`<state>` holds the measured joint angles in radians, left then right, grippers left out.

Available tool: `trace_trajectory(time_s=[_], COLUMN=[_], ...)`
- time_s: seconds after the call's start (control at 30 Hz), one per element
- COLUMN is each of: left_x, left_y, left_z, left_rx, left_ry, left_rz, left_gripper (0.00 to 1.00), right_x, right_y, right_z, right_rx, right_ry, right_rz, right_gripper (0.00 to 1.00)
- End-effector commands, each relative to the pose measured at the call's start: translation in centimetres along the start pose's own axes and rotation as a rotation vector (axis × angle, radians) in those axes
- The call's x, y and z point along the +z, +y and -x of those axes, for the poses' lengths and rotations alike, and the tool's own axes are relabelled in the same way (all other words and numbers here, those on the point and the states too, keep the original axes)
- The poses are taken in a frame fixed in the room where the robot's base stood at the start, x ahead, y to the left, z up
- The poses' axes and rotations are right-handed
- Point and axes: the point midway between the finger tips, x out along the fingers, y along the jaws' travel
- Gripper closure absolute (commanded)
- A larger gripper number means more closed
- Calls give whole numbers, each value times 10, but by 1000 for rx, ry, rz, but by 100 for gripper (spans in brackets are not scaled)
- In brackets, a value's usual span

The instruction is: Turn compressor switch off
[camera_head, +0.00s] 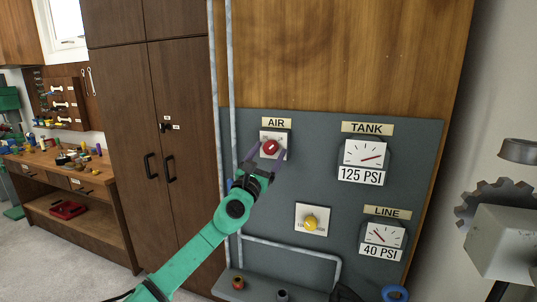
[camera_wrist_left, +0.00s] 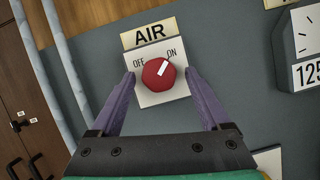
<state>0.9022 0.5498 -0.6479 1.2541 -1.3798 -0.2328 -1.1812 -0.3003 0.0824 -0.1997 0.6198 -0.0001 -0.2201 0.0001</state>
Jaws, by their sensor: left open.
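The compressor switch is a red round knob (camera_head: 270,147) on a white plate under an "AIR" label on the grey panel. In the left wrist view the knob (camera_wrist_left: 158,75) has a white pointer that tilts up and right, toward "ON"; "OFF" is at the upper left of the plate. My left gripper (camera_head: 268,154) is in front of the plate. In the left wrist view its purple fingers (camera_wrist_left: 160,78) are open, one on each side of the knob, with gaps between them and it. My right gripper is not in view.
The panel (camera_head: 335,205) also carries a TANK gauge (camera_head: 363,155), a LINE gauge (camera_head: 382,237) and a yellow knob (camera_head: 310,222). Metal pipes (camera_head: 230,60) run along its left side. A wooden cabinet (camera_head: 185,90) and a workbench (camera_head: 60,160) stand to the left.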

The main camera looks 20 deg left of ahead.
Motion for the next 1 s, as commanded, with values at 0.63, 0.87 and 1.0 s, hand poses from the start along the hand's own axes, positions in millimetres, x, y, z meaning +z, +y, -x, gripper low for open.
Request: trace_trajectory(time_s=[0.63, 0.87, 1.0], left_x=[0, 0, 1], left_y=[0, 0, -1], left_z=[-2, -2, -2], left_rx=[3, 24, 53], left_ry=[1, 1, 1], left_rz=[5, 57, 127], left_gripper=[100, 100, 100], right_x=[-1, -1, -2], right_y=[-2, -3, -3], right_z=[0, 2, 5], right_rx=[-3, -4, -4], right_ry=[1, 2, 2], right_rz=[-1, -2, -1], right_gripper=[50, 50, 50])
